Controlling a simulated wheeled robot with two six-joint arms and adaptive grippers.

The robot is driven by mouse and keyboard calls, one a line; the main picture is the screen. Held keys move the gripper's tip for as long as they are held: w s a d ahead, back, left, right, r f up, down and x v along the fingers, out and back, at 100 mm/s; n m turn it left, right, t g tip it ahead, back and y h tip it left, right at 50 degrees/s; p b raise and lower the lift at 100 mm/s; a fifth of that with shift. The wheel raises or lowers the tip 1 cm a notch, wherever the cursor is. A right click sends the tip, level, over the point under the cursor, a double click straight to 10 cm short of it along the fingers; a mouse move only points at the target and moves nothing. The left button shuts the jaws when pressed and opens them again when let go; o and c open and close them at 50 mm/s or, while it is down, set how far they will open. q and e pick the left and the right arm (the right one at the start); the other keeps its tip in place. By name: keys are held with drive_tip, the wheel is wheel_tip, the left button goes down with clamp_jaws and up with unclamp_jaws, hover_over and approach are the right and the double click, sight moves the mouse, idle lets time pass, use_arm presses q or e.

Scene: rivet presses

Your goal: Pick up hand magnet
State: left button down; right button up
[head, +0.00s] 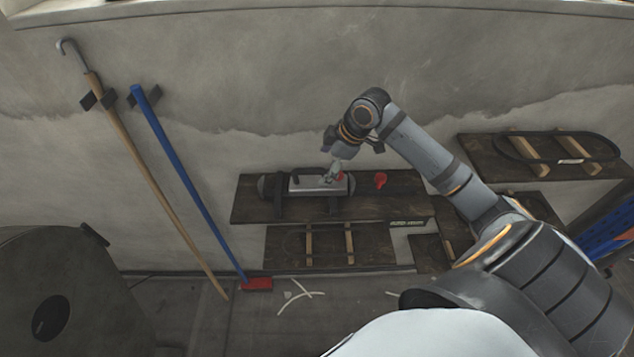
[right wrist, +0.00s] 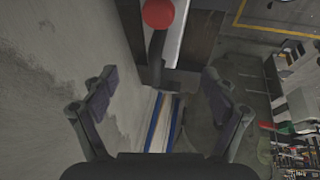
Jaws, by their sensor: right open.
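The hand magnet (head: 308,186) appears to be the long grey bar with a dark handle and a red knob, lying on a dark wooden wall shelf. In the right wrist view its red knob (right wrist: 158,13) is at the top, and a dark handle (right wrist: 156,60) lies ahead of the space between my fingers. My right gripper (head: 335,166) is over the right end of the bar and hides part of it. In the right wrist view the right gripper (right wrist: 158,85) is open, with nothing between its fingers. My left gripper is not in view.
A separate red item (head: 381,181) lies right of the bar on the wooden shelf (head: 410,207). Another shelf (head: 330,258) is below, and one at the right (head: 480,160) holds a dark oval loop.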

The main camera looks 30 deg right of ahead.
sight(315, 172)
drive_tip(key=x, duration=0.3)
drive_tip(key=shift+w+a+r, duration=0.1)
drive_tip(key=shift+a+r, duration=0.05)
drive_tip(key=shift+a, duration=0.15)
drive_tip(key=shift+w+a+f, duration=0.35)
drive_tip(key=shift+w+f, duration=0.25)
drive_tip(key=shift+f+p, duration=0.4)
drive_tip(key=shift+p, duration=0.3)
drive_tip(key=x, duration=0.2)
drive_tip(key=p+x, duration=0.1)
drive_tip(key=shift+s+a+f, duration=0.15)
drive_tip(key=shift+a+f, duration=0.05)
drive_tip(key=shift+f, duration=0.4)
drive_tip(key=c, duration=1.7)
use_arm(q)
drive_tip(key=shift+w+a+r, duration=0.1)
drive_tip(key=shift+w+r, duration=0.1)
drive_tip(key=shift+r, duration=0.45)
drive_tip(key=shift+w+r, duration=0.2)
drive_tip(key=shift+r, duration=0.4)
use_arm(e)
drive_tip(key=shift+c, duration=0.4)
